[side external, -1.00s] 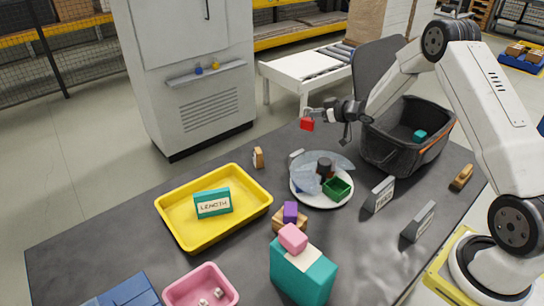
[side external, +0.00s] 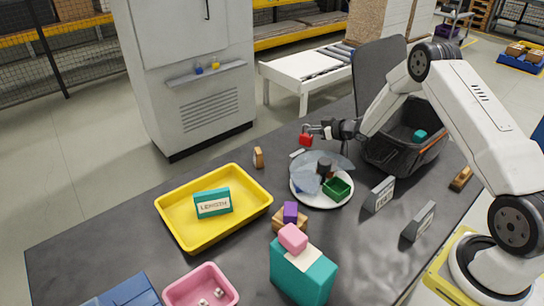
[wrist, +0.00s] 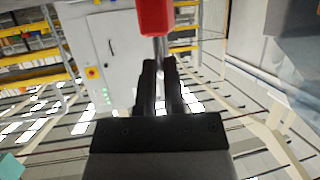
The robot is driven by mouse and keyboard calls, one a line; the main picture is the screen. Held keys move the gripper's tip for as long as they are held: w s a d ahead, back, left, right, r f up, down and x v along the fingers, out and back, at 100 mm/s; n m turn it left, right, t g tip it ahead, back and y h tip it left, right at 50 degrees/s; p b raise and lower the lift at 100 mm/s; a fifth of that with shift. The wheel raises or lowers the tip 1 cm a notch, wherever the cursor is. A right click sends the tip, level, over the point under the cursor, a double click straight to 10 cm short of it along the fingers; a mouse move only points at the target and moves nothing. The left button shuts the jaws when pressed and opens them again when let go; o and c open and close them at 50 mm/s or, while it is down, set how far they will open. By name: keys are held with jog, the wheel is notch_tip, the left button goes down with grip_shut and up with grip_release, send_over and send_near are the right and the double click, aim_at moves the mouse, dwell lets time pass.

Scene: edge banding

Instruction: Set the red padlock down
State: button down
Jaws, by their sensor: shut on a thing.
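The red padlock (side external: 306,140) hangs in the air near the table's back edge in the side view. My gripper (side external: 311,129) is shut on its metal shackle, with the red body below the jaws. In the wrist view the red padlock (wrist: 155,17) shows at the top, its grey shackle running down between my gripper's black fingertips (wrist: 164,62). The padlock is apart from the table and from everything on it.
A white plate (side external: 320,203) with a clear lid and a green box stands in front of the gripper. A black crate (side external: 392,164) is to its right, a yellow tray (side external: 240,226) to its left. Two grey signs (side external: 379,195) stand at the right.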

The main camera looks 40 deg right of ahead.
jog(key=shift+f, duration=0.85)
jog(key=shift+f, duration=0.15)
jog(key=c, duration=0.7)
grip_release()
jog(key=shift+c, duration=0.2)
jog(key=shift+s+r, duration=0.1)
jog(key=shift+r, duration=0.1)
jog(key=v, duration=1.2)
jog(key=shift+r, duration=0.1)
